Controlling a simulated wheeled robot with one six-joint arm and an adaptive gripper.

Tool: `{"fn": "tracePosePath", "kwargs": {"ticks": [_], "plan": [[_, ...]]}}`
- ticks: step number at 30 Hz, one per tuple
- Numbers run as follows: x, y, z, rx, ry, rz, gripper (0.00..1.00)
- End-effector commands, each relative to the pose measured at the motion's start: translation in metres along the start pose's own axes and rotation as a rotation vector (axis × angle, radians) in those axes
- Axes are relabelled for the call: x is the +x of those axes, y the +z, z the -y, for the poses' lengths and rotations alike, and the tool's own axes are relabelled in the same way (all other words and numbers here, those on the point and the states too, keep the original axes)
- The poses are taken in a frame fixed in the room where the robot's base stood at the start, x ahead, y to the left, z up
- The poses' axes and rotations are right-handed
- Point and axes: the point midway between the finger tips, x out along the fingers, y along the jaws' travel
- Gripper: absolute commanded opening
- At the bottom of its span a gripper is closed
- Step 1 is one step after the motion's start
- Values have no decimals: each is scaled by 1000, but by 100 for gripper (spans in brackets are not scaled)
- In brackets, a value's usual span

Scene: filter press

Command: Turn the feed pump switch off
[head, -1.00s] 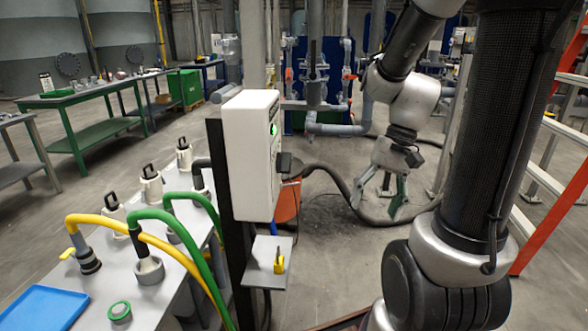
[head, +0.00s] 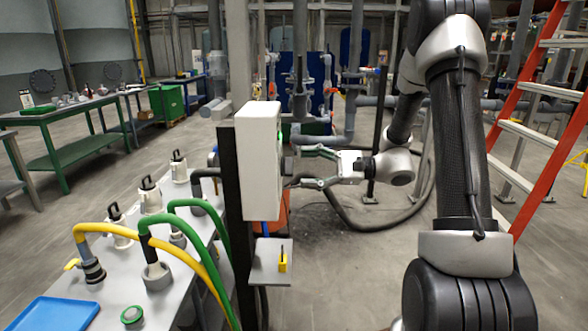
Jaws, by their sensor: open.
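The white control box (head: 258,160) stands on a dark post, left of centre. Its right face carries the controls and shows at a steep slant. A small dark knob (head: 287,165), which looks like the switch, sticks out from that face. My gripper (head: 297,167) is level with the knob and points left at the box. Its two fingers are apart, one above and one below the knob in the picture. I cannot tell whether they touch it. The switch markings are not readable, and a little green shows at the box's edge.
A small grey shelf (head: 270,262) with a yellow item (head: 283,263) sits below the box. A grey table (head: 185,250) with green and yellow hoses stands at left. An orange ladder (head: 540,110) stands at right. A dark hose lies on the floor behind my arm.

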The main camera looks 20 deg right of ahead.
Motion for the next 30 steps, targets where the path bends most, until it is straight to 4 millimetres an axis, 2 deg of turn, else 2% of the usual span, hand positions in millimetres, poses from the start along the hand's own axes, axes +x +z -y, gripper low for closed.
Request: {"fn": "tracePosePath", "kwargs": {"ticks": [3, 7, 17, 18, 25, 30], "plan": [[21, 1, -1, 1, 3, 2, 68], [36, 0, -1, 1, 3, 0, 68], [42, 0, -1, 1, 1, -1, 68], [42, 0, -1, 1, 1, -1, 66], [42, 0, -1, 1, 2, -1, 24], [42, 0, -1, 0, 2, -2, 22]]}}
